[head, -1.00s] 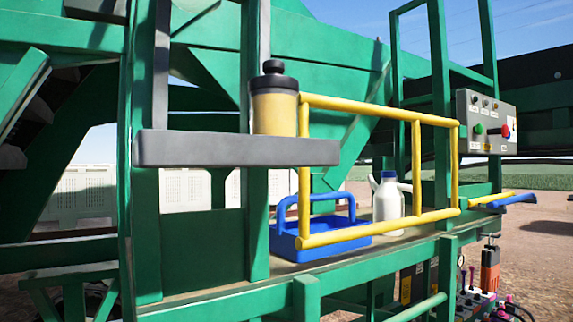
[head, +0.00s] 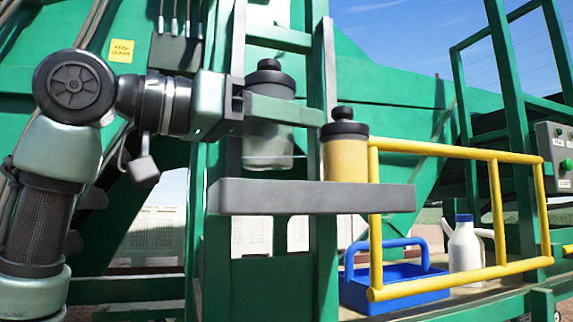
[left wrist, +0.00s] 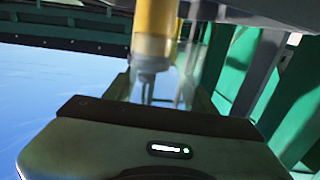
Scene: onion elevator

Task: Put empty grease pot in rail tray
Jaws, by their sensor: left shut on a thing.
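A clear, empty grease pot (head: 268,150) with a black lid is held upright in my left gripper (head: 298,112), which is shut around its upper part. The pot is over the left part of a grey shelf (head: 310,197); I cannot tell whether its base touches. A yellow-filled pot (head: 345,155) with a black lid stands on the shelf just to the right. The left wrist view shows the clear pot (left wrist: 155,85) and the yellow one (left wrist: 155,28). The blue rail tray (head: 400,293) with a raised handle sits lower right, partly behind the yellow rail. My right gripper is not in view.
The yellow rail (head: 455,150) stands in front of the tray. A white bottle (head: 465,250) with a blue cap stands right of the tray. A control box (head: 556,160) is at far right. Green posts rise behind the shelf.

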